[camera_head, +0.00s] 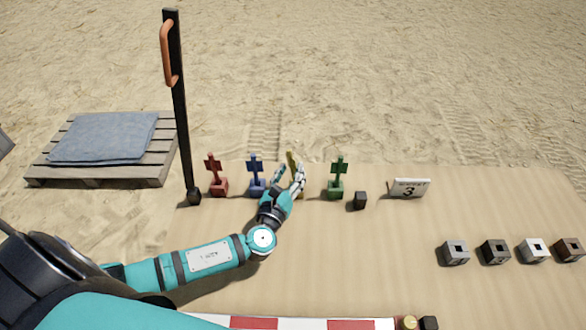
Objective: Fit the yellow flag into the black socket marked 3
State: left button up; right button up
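The yellow flag (290,157) stands upright in the row of flags, partly hidden by my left gripper (288,175). The gripper's fingers are apart, one on each side of the flag as seen from here; I cannot tell whether they touch it. The black socket (495,251) is a small block with a square hole, second from the left in the row at the right. No mark is readable on it. A white sign with a 3 (409,188) stands farther back. My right gripper is not in view.
Red (212,175), blue (256,175) and green (338,178) flags stand beside the yellow one. A small black cube (359,201) is right of the green flag. Grey (455,253), white (533,251) and brown (569,250) sockets flank the black one. A black post (179,110) rises at left. The board's middle is clear.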

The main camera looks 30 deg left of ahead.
pick_arm(q)
jog(key=shift+w+a, duration=0.15)
jog(key=shift+w, duration=0.95)
grip_shut()
